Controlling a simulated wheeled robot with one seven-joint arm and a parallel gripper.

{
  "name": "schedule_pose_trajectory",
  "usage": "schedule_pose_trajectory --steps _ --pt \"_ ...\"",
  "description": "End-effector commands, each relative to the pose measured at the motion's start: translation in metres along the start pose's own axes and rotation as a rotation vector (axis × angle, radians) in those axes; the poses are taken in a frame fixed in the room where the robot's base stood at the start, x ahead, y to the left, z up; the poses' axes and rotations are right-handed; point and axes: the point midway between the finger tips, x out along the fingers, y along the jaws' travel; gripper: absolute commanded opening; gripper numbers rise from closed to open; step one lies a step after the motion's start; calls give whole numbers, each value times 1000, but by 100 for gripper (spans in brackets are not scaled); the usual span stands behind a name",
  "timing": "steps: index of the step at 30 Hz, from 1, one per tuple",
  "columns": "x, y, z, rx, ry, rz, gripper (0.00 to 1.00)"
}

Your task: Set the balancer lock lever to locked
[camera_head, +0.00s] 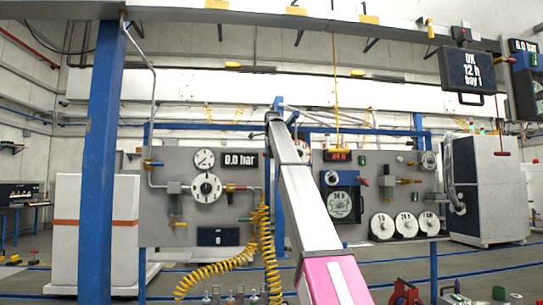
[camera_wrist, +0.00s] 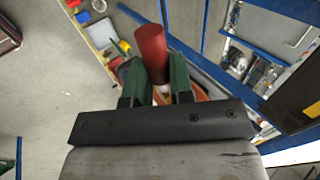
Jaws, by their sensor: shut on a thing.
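In the wrist view my gripper (camera_wrist: 156,82) has its two green fingers closed around a red cylindrical handle (camera_wrist: 151,48). The handle sticks out beyond the fingertips. Whatever it is fixed to is mostly hidden behind the fingers and the gripper body, so I cannot tell whether it is the balancer lock lever or how it is set. In the head view my arm rises through the middle, and I cannot make out my gripper or the held handle there. A small red-tipped part (camera_head: 363,181) shows beside a blue unit with a round dial (camera_head: 340,205).
A grey panel (camera_head: 165,215) with gauges stands left of my arm, with a coiled yellow hose (camera_head: 215,272) beside it. A blue post (camera_head: 100,160) stands at the left. A grey cabinet (camera_head: 490,190) stands at the right. In the wrist view, blue bars (camera_wrist: 200,70) run close by.

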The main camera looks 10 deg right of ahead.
Motion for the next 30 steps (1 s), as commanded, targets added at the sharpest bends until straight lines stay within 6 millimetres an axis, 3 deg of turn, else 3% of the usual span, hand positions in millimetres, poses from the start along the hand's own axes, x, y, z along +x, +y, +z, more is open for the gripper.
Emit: schedule_pose_trajectory --steps 20,21,23,30 --pt "-1 0 0 34 -50 1 0" --pt "-1 0 0 34 -50 1 31" --pt "-1 0 0 33 -50 1 47" --pt "-1 -1 0 33 -49 0 47"
